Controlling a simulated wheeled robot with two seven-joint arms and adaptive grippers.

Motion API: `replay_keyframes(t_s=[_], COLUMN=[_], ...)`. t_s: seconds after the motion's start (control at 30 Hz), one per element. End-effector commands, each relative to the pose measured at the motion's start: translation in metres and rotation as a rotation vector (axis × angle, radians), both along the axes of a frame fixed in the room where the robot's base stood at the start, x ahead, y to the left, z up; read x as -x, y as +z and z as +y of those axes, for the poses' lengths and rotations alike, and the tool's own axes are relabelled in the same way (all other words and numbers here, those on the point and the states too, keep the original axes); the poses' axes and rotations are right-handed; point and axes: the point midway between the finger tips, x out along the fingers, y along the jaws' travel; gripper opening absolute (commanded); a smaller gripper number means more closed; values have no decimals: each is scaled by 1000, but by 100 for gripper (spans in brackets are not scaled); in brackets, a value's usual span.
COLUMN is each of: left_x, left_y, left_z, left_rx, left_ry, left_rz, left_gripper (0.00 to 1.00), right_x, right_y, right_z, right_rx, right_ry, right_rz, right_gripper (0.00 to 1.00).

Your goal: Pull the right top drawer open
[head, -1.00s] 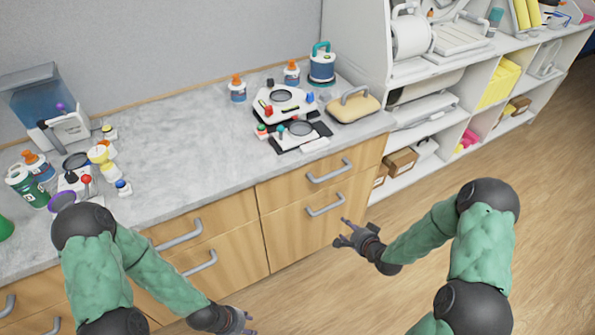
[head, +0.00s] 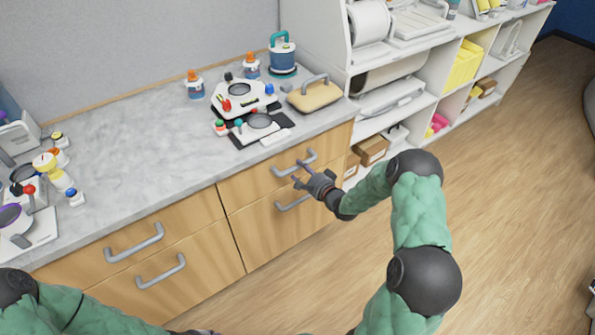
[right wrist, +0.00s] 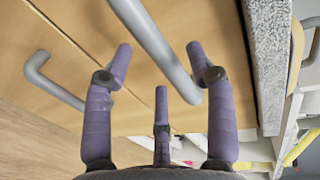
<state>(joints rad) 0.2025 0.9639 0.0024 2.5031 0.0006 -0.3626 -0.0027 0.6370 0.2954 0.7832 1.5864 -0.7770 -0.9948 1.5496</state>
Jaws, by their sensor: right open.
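The right top drawer (head: 250,186) is a light wooden front under the grey countertop, flush with the cabinet. Its grey bar handle (head: 284,171) is partly behind my right gripper (head: 303,173). In the right wrist view the handle (right wrist: 155,42) runs diagonally between the spread purple fingers of my open right gripper (right wrist: 160,72), close to the right finger. I cannot tell whether they touch. The lower handle (right wrist: 50,82) shows at the left there. My left arm is cut off at the bottom of the head view, its fingers out of sight.
The countertop (head: 150,150) holds lab devices (head: 245,97), bottles and a tan-lidded handled box (head: 314,95). A white shelf unit (head: 345,60) stands to the right. Other drawers with grey handles (head: 135,243) lie left. The wooden floor in front is clear.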

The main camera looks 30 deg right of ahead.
Motion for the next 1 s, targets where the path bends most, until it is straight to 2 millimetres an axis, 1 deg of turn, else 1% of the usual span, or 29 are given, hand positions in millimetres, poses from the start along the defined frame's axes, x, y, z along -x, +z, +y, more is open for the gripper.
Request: replay_keyframes(t_s=[0.03,0.2,0.33,0.57,0.6,0.67,0.7,0.8,1.0], left_x=[0,0,0,0,0,0,0,0,0], left_y=[-5,-9,-10,-10,-10,-10,-10,-10,-9], left_z=[0,0,0,0,0,0,0,0,0], left_rx=[0,0,0,0,0,0,0,0,0], left_ry=[0,0,0,0,0,0,0,0,0], left_rz=[0,0,0,0,0,0,0,0,0], left_gripper=[40,40,40,40,40,40,40,40,40], right_x=[-8,-23,-28,-29,-29,-28,-28,-28,-28], right_y=[-3,-5,-5,-5,-5,-5,-5,-5,-5], right_z=[1,1,2,2,2,2,2,2,2], right_rx=[1,2,1,1,1,1,1,1,1], right_ry=[1,0,0,0,0,0,0,0,0], right_rz=[-2,-1,-1,0,0,0,0,0,0], right_gripper=[56,56,56,56,54,37,25,0,0])
